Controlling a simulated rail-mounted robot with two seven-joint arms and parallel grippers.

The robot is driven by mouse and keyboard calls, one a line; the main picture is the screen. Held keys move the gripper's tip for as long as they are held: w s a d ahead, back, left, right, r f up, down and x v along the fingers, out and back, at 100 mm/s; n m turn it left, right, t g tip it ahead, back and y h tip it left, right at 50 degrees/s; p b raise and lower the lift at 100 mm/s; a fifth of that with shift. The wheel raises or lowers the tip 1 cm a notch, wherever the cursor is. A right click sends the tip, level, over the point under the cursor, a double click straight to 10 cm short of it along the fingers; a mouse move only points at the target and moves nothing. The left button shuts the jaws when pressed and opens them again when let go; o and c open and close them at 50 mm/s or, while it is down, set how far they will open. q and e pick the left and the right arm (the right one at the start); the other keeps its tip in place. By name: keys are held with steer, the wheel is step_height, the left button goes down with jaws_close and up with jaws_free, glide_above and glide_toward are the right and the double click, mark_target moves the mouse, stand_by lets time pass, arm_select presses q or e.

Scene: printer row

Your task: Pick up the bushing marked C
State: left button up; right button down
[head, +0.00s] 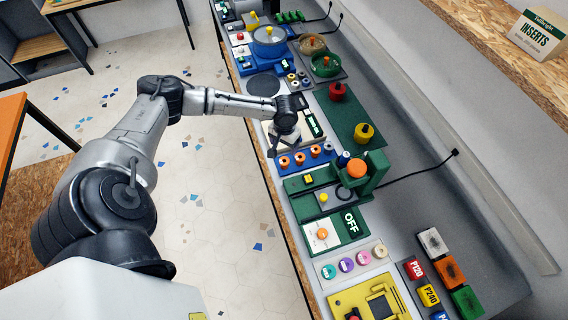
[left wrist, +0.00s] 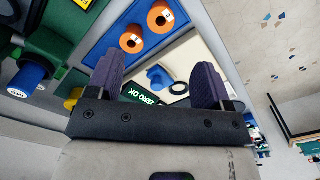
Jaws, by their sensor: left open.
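Several orange bushings stand in a blue tray (head: 308,164) in the head view; one bushing (head: 284,162) is at the left end. Their letters are too small to read, so I cannot tell which is C. My left gripper (head: 284,143) is just behind the tray in the head view. In the left wrist view its two fingers (left wrist: 158,64) are apart, with nothing held; a blue part (left wrist: 160,77) shows beyond the gap. My right gripper is not in view.
A green press (head: 357,180) stands close on the right of the tray. A light gauge plate with a green display (head: 314,125) is beside my left gripper. Coloured rings (head: 346,265) sit nearer. The floor left of the bench is clear.

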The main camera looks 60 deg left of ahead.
mark_target(284, 161)
arm_select(q)
step_height(284, 161, down, 12)
steer(key=shift+a, duration=0.1)
stand_by(0.6)
steer(key=c, duration=1)
